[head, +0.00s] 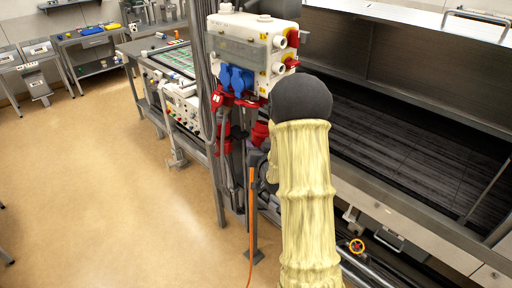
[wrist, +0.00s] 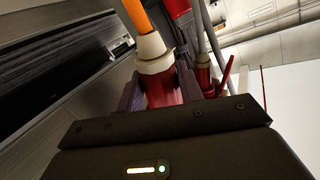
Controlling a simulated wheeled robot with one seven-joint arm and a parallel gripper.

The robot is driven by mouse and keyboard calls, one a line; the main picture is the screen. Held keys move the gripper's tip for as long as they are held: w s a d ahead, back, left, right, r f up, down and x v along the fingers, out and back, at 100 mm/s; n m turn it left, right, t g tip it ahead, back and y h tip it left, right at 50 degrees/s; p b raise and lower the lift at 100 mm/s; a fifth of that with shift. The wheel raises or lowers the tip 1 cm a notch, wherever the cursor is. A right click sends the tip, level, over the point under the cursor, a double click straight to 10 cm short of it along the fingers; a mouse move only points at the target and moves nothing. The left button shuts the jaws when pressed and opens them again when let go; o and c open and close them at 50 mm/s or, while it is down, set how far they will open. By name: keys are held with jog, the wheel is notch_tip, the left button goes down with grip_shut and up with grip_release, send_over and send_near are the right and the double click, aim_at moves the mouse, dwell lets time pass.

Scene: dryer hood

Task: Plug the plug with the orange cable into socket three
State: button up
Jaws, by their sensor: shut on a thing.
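In the wrist view, the plug (wrist: 163,92) has a red body and a cream collar, and the orange cable (wrist: 138,18) leaves it. My gripper (wrist: 162,84) is shut on the red body, one finger on each side. The plug's front end is hidden behind the gripper's housing. In the head view the orange cable (head: 251,215) hangs down to the floor, below the white socket box (head: 240,45). My arm hides much of the gripper there. Red sockets (head: 222,99) line the box's underside. I cannot read any numbers, so I cannot tell which is socket three.
Another red plug (wrist: 203,78) with a grey cable is close right of the held plug in the wrist view. A large dark hood (head: 410,110) lies right; open floor (head: 120,200) lies left.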

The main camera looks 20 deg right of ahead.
aim_at(265, 124)
jog(key=shift+w+d+r+p, duration=0.1)
jog(key=shift+d+r+p, duration=0.15)
jog(key=shift+r+p, duration=0.4)
jog(key=shift+w+d+r+p, duration=0.1)
jog(key=shift+d+r+p, duration=0.15)
jog(key=shift+r+p, duration=0.4)
jog(key=shift+r, duration=0.15)
jog(key=shift+d+r+p, duration=0.2)
jog(key=shift+r+p, duration=0.05)
jog(key=shift+r, duration=0.4)
jog(key=shift+d+r+p, duration=0.2)
jog(key=shift+r+p, duration=0.05)
jog(key=shift+r, duration=0.35)
jog(key=shift+b, duration=1.05)
jog(key=shift+w+d+r+p, duration=0.1)
jog(key=shift+d+r+p, duration=0.2)
jog(key=shift+r, duration=0.4)
jog(key=shift+w+d+r+p, duration=0.15)
jog(key=shift+r+p, duration=0.3)
jog(key=shift+r, duration=0.25)
jog(key=shift+w+d+r+p, duration=0.1)
jog(key=shift+d+r+p, duration=0.2)
jog(key=shift+r, duration=0.4)
grip_shut()
jog(key=o, duration=1.3)
grip_release()
jog(key=shift+s, duration=0.1)
jog(key=shift+o, duration=0.2)
jog(key=shift+f, duration=0.1)
